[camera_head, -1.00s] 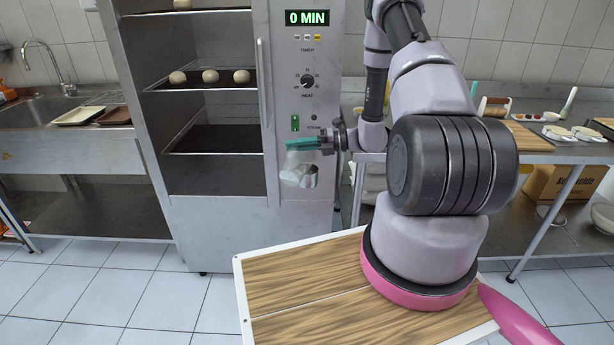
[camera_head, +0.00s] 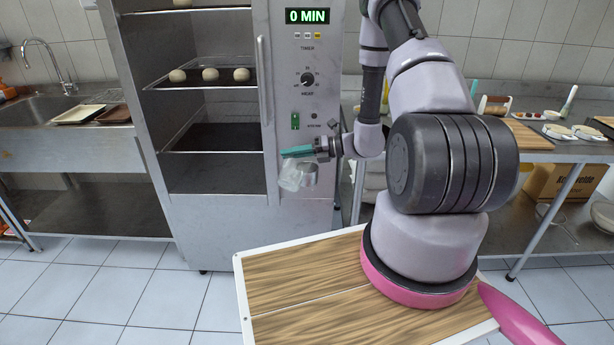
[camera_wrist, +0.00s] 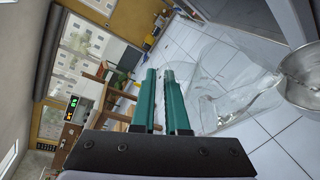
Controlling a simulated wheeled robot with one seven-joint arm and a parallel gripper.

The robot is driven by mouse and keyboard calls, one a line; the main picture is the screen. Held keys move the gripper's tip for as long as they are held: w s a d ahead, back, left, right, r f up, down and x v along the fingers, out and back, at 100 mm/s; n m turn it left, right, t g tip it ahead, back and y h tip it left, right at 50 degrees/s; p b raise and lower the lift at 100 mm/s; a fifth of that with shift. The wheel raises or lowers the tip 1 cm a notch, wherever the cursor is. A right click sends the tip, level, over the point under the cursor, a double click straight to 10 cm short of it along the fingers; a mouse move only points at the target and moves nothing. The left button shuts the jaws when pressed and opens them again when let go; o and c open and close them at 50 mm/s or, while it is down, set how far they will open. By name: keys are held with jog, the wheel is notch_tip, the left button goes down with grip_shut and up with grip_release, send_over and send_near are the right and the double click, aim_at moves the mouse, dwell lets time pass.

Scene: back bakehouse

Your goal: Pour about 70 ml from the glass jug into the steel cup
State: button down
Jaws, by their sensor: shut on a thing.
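My gripper (camera_head: 300,151) has green fingers and is in front of the oven's control panel. It is shut on the clear glass jug (camera_head: 291,176), which hangs tilted below the fingers. In the wrist view the jug (camera_wrist: 215,108) is a faint transparent shape right of the fingers (camera_wrist: 165,78). The steel cup (camera_head: 310,175) is close beside the jug, on its right in the head view. In the wrist view its round rim and hollow (camera_wrist: 303,72) show at the right edge. I cannot tell what the cup rests on, whether the two touch, or the liquid level.
The steel oven (camera_head: 235,225) stands behind the gripper, with dough balls on its racks. A wooden-topped board (camera_head: 300,285) is in the foreground. A sink (camera_head: 45,112) is at left. A steel bench (camera_head: 540,150) with small dishes is at right. Tiled floor is open at front left.

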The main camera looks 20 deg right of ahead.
jog(key=shift+s+a+f+n, duration=0.3)
jog(key=shift+s+f+n, duration=0.05)
jog(key=shift+f+n, duration=0.2)
jog(key=shift+s+a+f+n+h+b, duration=0.3)
jog(key=shift+n+h+b, duration=0.1)
jog(key=shift+n+h, duration=0.1)
dwell(1.1)
